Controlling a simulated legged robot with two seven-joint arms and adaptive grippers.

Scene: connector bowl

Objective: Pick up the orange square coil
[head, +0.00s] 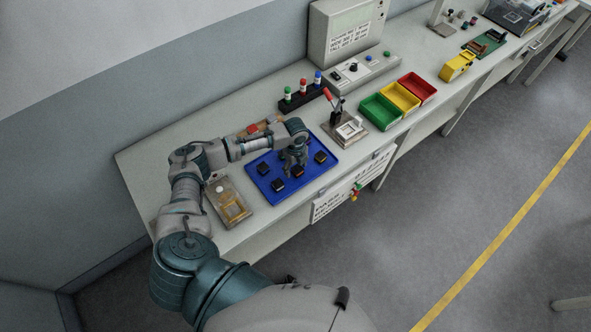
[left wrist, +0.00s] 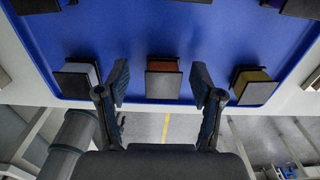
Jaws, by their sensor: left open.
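In the left wrist view, a square coil with a dark top and orange-brown sides (left wrist: 163,82) stands in the blue tray (left wrist: 205,30), near its edge. My left gripper (left wrist: 160,72) is open, with one finger on each side of this coil in the picture; I cannot tell how far above it is. A coil with pale sides (left wrist: 78,78) stands to its left and one with yellow sides (left wrist: 254,86) to its right. In the head view my left gripper (head: 294,164) points down over the tray (head: 257,182), and the coils' side colours are hard to tell. My right gripper is not in view.
A lever fixture (head: 347,130) and green (head: 380,112), yellow (head: 401,97) and red (head: 418,87) bins stand to the right. A rack with coloured caps (head: 304,97) stands behind. The bench front edge is close to the tray.

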